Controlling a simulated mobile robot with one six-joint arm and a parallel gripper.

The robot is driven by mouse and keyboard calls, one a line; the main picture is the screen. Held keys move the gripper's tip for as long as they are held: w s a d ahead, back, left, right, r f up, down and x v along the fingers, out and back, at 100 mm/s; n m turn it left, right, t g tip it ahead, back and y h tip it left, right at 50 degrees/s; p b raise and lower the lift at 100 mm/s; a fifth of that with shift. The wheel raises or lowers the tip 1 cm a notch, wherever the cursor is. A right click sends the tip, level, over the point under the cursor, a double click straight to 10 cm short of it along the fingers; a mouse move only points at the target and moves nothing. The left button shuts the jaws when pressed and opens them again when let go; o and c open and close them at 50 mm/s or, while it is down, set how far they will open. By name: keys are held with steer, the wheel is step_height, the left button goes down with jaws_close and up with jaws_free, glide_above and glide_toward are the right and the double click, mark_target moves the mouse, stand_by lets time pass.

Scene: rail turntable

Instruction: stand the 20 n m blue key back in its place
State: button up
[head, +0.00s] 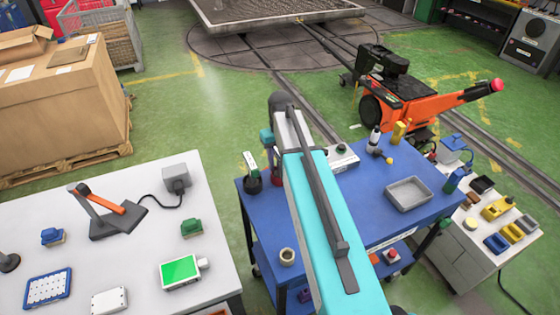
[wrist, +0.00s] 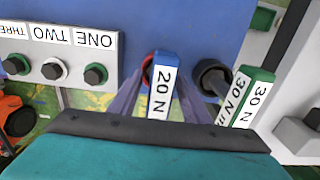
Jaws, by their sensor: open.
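The blue key (wrist: 165,65) with a white "20 N" label shows in the wrist view between the two fingers of my gripper (wrist: 160,85). The fingers are open, one on each side of it. A red ring-like holder (wrist: 147,70) shows just behind the key; whether the key stands fully in it is hidden. In the head view my arm covers most of the gripper, and the key cannot be made out. A red holder (head: 277,181) shows below the wrist there.
A panel (wrist: 62,45) labelled ONE, TWO, THREE is to the left. The blue table (head: 345,205) also bears a grey tray (head: 427,197).

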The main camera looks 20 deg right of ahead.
steer(key=shift+r, duration=0.2)
steer(key=shift+w+r+b, duration=0.1)
steer(key=shift+r+b, duration=1.8)
steer(key=shift+r, duration=4.85)
steer(key=shift+s+f, duration=0.1)
steer(key=shift+s, duration=0.1)
